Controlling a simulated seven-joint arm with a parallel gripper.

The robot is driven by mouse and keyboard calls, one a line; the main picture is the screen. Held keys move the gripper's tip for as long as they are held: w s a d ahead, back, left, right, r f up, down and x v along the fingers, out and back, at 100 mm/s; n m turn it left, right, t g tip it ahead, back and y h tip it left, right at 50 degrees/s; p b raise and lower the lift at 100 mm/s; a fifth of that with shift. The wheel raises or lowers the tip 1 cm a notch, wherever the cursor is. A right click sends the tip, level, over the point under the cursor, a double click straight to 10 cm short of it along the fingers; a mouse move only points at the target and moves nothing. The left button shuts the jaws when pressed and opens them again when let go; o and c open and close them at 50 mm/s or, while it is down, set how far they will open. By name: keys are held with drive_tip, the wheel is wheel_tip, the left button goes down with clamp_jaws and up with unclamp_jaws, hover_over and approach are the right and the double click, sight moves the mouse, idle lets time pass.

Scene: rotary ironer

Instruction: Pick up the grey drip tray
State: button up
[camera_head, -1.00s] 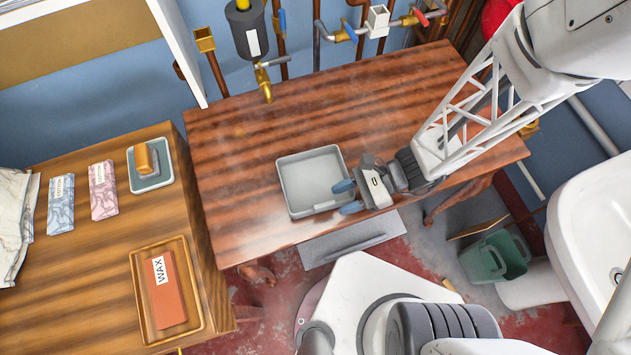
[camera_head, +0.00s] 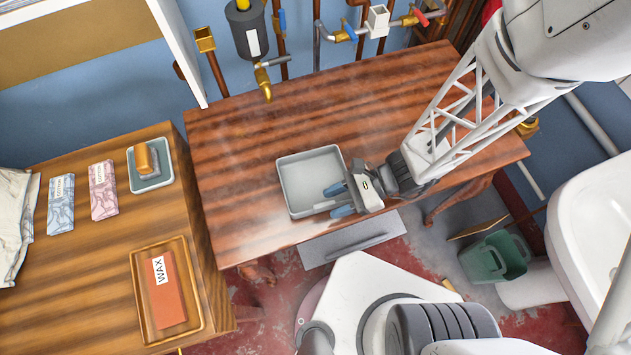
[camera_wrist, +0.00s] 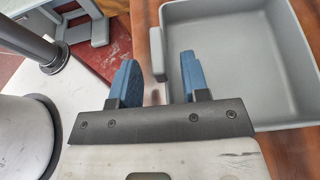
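The grey drip tray (camera_head: 305,178) is a shallow square tray lying flat on the wooden table. In the wrist view the tray (camera_wrist: 240,62) fills the upper right, with a small grey tab (camera_wrist: 157,54) on its near side wall. My gripper (camera_head: 338,200) has blue fingertips and is at the tray's front right corner. In the wrist view my gripper (camera_wrist: 155,82) is open, with the tab just ahead between the two fingers. The right finger overlaps the tray and the left one is outside it. I cannot tell whether either touches it.
The tray is on a brown wooden table (camera_head: 240,150) with free room around it. A brass tap (camera_head: 265,85) overhangs the back edge. A side table (camera_head: 95,250) at left bears a wax tray and boxes. A green bin (camera_head: 490,258) stands on the floor at right.

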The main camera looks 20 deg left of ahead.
clamp_jaws()
drive_tip(key=shift+r, duration=0.1)
wheel_tip(320, 180, up, 18)
idle(0.9)
idle(0.5)
